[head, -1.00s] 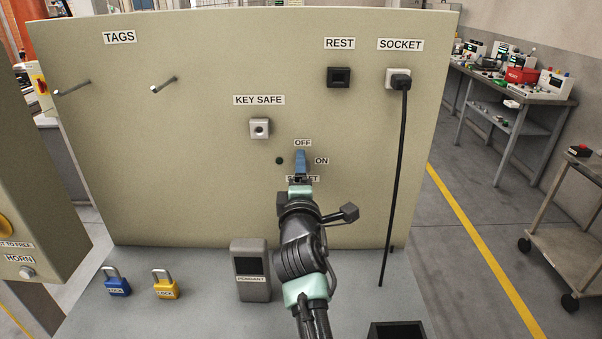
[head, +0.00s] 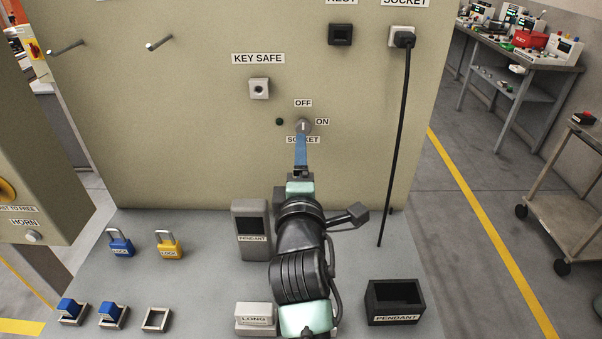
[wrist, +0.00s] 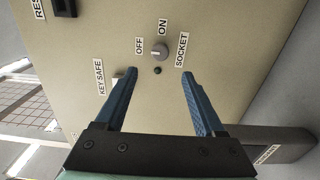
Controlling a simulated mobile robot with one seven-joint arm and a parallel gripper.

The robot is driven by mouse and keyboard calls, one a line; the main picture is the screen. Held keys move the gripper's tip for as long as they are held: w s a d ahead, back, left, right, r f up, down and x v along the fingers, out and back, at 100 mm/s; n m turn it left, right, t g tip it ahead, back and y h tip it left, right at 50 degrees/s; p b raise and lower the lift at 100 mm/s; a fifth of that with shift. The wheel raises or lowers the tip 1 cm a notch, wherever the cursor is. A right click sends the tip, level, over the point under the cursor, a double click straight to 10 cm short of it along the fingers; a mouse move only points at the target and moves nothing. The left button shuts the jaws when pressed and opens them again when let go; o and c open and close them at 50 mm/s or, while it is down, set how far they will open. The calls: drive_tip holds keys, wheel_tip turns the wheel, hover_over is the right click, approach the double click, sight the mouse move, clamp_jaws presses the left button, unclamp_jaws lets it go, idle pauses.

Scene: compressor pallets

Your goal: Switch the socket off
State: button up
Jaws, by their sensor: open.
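The socket switch is a round grey knob (head: 303,126) on the beige panel, with OFF above, ON to its right and SOCKET below. Its pale mark seems to line up with OFF; it also shows in the wrist view (wrist: 158,51), the mark towards OFF. The small lamp (head: 279,122) beside it is dark. My gripper (head: 301,140) is just below the knob in the head view. In the wrist view my gripper (wrist: 160,73) has its blue fingers wide apart and empty, with the knob beyond the tips, apart from them.
A key safe (head: 259,89) is up and left of the knob. A black plug (head: 404,39) with a hanging cable is at the right. On the shelf stand a pendant (head: 251,230), blue and yellow padlocks (head: 169,246) and a black pendant holder (head: 394,302).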

drive_tip(key=shift+s, duration=1.85)
